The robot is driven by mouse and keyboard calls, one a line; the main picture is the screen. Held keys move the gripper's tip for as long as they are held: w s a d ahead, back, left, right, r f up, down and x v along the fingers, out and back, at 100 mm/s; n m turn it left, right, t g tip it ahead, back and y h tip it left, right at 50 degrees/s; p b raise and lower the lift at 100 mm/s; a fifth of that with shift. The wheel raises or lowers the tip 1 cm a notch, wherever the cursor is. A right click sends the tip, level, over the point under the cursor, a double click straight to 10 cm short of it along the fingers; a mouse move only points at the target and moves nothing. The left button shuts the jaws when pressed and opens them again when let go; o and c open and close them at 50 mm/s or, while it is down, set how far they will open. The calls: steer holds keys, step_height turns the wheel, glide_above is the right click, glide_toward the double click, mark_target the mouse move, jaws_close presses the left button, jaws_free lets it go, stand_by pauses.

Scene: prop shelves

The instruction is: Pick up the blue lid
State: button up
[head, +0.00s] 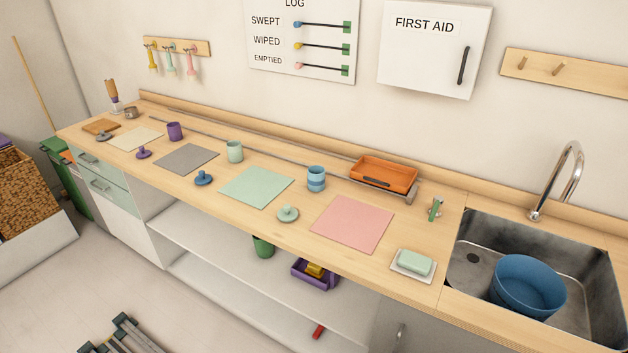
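A small blue lid (203,179) with a round knob on top lies on the wooden counter (260,217). It sits near the front edge, between the grey mat (187,159) and the light green mat (256,187). It appears to lie flat, with nothing on it. Other knobbed lids lie along the same front strip: a grey one (104,136), a purple one (143,153) and a pale green one (288,214). My gripper is not visible in the head view.
Cups stand behind the mats: purple (175,131), pale green (235,151) and blue (316,179). An orange tray (384,174) is at the back. A sink (590,303) with a blue bowl (529,286) is at the right. A soap dish (402,270) stands near the front edge.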

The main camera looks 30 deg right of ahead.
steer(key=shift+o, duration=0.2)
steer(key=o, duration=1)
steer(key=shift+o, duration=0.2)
